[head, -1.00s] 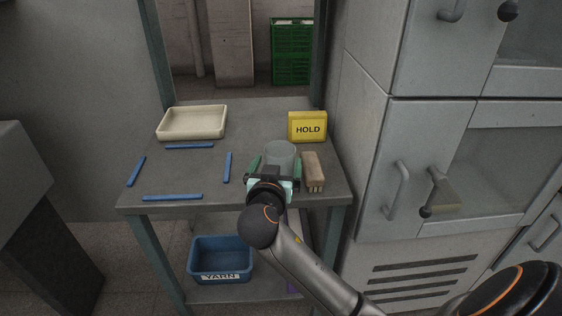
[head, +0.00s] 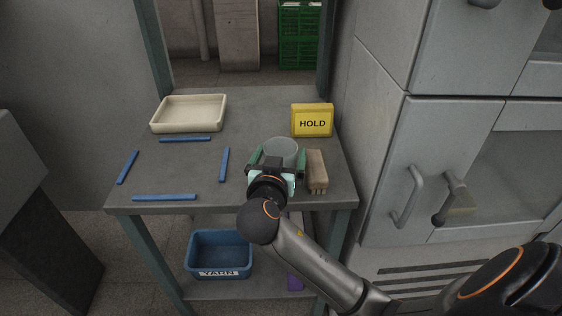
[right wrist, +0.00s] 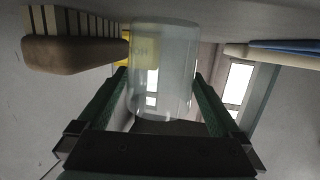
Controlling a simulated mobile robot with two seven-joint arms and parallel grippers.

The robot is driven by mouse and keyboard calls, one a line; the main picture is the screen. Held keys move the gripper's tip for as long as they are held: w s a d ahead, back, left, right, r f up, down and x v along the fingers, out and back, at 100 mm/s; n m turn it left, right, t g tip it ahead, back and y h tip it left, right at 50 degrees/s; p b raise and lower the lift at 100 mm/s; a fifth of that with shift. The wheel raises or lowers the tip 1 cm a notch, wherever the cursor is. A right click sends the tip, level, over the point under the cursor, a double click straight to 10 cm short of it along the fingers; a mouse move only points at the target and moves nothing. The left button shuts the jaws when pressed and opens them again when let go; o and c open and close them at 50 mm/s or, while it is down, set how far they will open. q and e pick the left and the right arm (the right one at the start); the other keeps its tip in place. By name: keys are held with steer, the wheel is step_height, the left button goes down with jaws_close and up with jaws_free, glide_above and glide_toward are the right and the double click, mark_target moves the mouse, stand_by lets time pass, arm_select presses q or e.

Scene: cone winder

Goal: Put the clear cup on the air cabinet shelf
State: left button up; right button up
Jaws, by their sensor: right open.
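The clear cup (head: 281,149) stands upright on the grey table (head: 245,115), near its front right. My right gripper (head: 278,160) is open, with its green fingers on either side of the cup. In the right wrist view the cup (right wrist: 163,70) stands between the two finger tips (right wrist: 160,95), with a visible gap on at least one side. The air cabinet is the grey cabinet (head: 375,130) at the right, with closed doors, handles and a window; I cannot make out a shelf inside. My left gripper is not in view.
A wooden brush (head: 316,170) lies close to the right of the cup, and a yellow HOLD sign (head: 312,121) stands behind. A cream tray (head: 189,114) and several blue strips (head: 185,139) are at left. A blue YARN bin (head: 220,253) sits on the lower shelf.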

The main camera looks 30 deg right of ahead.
steer(key=shift+c, duration=0.4)
steer(key=c, duration=1.1)
steer(key=shift+c, duration=0.2)
steer(key=shift+r, duration=0.15)
